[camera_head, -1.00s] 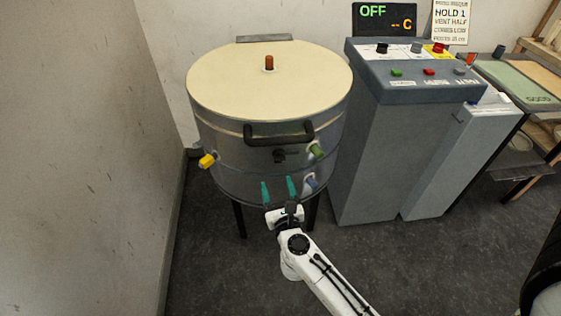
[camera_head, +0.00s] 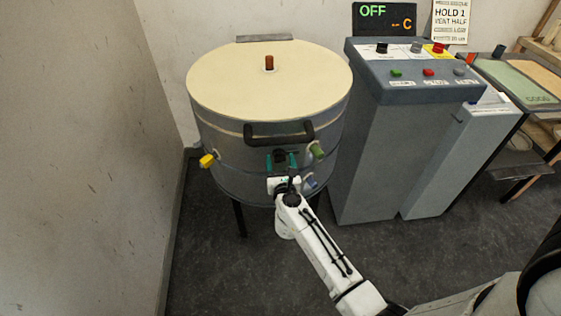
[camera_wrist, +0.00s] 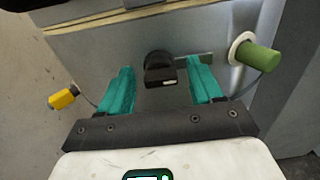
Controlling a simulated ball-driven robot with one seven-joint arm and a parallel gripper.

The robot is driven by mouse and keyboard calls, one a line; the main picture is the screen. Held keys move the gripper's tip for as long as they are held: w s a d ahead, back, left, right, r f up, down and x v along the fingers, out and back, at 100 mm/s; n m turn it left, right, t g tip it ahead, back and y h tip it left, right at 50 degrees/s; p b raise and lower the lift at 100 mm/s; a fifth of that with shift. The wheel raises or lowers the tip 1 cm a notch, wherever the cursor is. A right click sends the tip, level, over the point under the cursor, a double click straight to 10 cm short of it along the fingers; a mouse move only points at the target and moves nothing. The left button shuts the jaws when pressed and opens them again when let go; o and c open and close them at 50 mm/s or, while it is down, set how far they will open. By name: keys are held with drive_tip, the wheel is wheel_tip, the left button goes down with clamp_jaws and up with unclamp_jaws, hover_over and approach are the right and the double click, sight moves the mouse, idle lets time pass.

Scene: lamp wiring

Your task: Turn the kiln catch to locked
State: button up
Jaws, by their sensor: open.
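The kiln (camera_head: 225,150) is a round grey drum with a cream lid. Its catch, a small dark knob with a bar, sits on the front below the black lid handle; in the wrist view the catch (camera_wrist: 160,70) is near the centre, with a thin bar reaching right. My gripper (camera_head: 281,160) is at the kiln front. In the wrist view its two teal fingers (camera_wrist: 162,90) are open, one on each side of the catch, with gaps visible. I cannot tell whether they touch it. In the head view my gripper partly hides the catch.
A green plug (camera_head: 317,150) sticks out just right of the catch, a blue one (camera_head: 311,181) lower right, and a yellow one (camera_head: 207,160) at left. The black lid handle (camera_head: 279,139) is just above. A grey control cabinet (camera_head: 385,150) stands at right; its display reads OFF.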

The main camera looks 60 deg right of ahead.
drive_tip(key=shift+d, duration=0.1)
drive_tip(key=shift+c, duration=0.4)
drive_tip(key=c, duration=1)
drive_tip(key=shift+w, duration=0.1)
drive_tip(key=n+p, duration=0.2)
drive_tip(key=n, duration=0.1)
drive_tip(key=shift+r+n, duration=0.15)
drive_tip(key=shift+n, duration=0.25)
drive_tip(key=n+p, duration=0.1)
drive_tip(key=n, duration=0.1)
drive_tip(key=n+p, duration=0.1)
drive_tip(key=n, duration=0.2)
drive_tip(key=shift+w+a, duration=0.15)
drive_tip(key=shift+a, duration=0.05)
drive_tip(key=n+p, duration=0.2)
drive_tip(key=n, duration=0.3)
drive_tip(key=shift+w, duration=0.1)
drive_tip(key=shift+a+f+n+p, duration=0.1)
drive_tip(key=shift+f+n+p, duration=0.15)
drive_tip(key=shift+n, duration=0.8)
drive_tip(key=shift+f+n+p, duration=0.1)
drive_tip(key=shift+n+p, duration=0.25)
drive_tip(key=shift+n, duration=0.7)
